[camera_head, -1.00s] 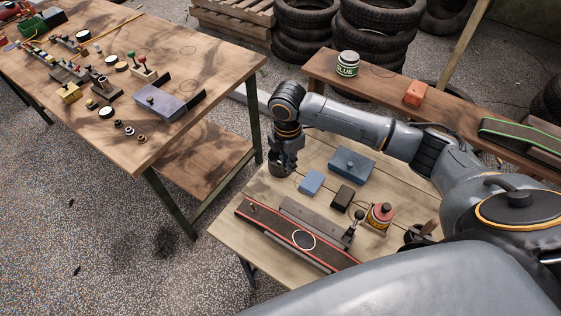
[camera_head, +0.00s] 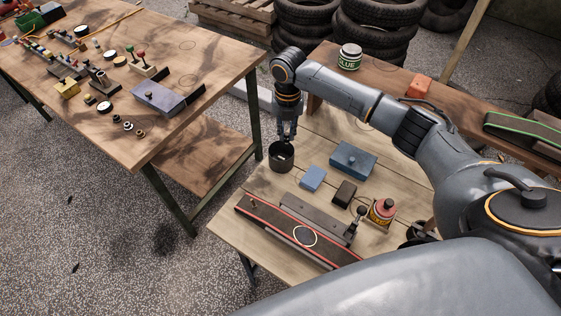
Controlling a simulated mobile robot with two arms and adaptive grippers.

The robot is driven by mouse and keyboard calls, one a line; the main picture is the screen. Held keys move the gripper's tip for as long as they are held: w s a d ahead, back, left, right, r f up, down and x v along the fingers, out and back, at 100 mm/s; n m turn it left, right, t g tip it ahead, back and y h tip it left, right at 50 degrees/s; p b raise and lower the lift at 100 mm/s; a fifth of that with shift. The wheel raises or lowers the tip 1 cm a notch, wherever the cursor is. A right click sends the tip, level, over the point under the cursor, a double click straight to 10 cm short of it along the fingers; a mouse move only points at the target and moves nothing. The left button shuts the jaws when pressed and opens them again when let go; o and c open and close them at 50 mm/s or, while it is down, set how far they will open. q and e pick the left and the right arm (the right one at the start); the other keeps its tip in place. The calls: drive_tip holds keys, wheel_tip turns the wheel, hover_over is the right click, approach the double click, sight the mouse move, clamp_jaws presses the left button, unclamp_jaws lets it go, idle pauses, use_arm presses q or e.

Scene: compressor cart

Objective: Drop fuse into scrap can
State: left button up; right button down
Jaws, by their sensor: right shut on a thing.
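A dark round can (camera_head: 281,158) stands at the far left part of the light wooden table (camera_head: 232,228); it looks like the scrap can. My right gripper (camera_head: 287,138) points down right above the can's rim, shut. The fuse in its fingers is too small to make out. The can's inside is mostly dark. My left gripper is not in view.
A belt-like rail (camera_head: 290,236) lies in front. A brown workbench (camera_head: 110,135) with many small parts stands left. A glue jar (camera_head: 350,57) stands behind.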

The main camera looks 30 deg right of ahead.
wheel_tip(320, 180, down, 4)
drive_tip(key=b, duration=0.2)
drive_tip(key=shift+r+b, duration=0.2)
drive_tip(key=shift+b, duration=0.1)
drive_tip(key=c, duration=1.3)
unclamp_jaws()
drive_tip(key=shift+r, duration=0.1)
wheel_tip(320, 180, up, 12)
